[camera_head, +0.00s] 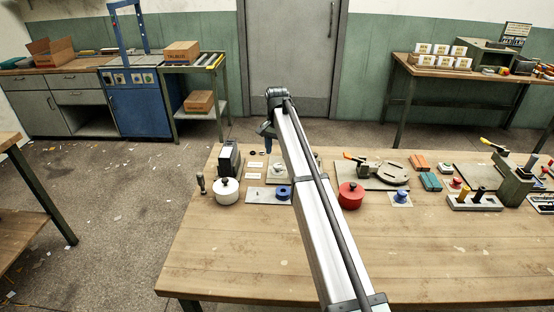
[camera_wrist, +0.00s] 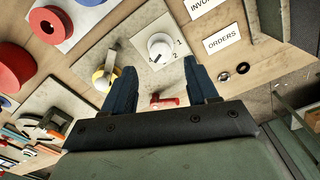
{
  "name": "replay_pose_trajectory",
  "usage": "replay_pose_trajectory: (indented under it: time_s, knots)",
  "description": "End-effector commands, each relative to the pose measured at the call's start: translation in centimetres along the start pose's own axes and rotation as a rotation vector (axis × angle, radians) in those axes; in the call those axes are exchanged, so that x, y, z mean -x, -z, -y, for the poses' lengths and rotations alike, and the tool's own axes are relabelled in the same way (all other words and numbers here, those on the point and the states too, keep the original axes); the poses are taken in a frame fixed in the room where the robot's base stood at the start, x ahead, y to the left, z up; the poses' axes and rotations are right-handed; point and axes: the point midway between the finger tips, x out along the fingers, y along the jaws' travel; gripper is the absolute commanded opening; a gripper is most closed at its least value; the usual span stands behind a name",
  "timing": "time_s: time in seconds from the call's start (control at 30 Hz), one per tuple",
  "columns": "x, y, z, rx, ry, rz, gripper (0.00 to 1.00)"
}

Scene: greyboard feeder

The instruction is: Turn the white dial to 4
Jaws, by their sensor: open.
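The white dial (camera_wrist: 160,46) sits on a grey plate (camera_wrist: 140,32) in the wrist view, with the numbers 1 and 2 readable beside it. I cannot tell which number the dial points to. My gripper (camera_wrist: 160,84) is open, its two dark blue fingers apart and nothing between them. The dial lies just beyond the fingertips in the picture, apart from them. In the head view my gripper (camera_head: 267,131) hangs above the far side of the wooden table, and the dial is too small and partly hidden by my arm to make out surely.
An ORDERS label (camera_wrist: 222,40) is beside the plate. White (camera_head: 228,191) and red (camera_head: 351,196) round pots stand on the table (camera_head: 235,250). The front of the table is clear.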

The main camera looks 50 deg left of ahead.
Motion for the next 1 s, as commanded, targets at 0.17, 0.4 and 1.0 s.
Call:
replay_pose_trajectory:
  time_s: [0.17,0.4,1.0]
  knots:
    - [3.6,0.1,0.1,0.000,0.001,-0.001,0.58]
    - [6.8,0.1,0.0,0.000,0.000,-0.001,0.58]
    - [7.9,0.0,0.0,0.000,0.000,0.000,0.58]
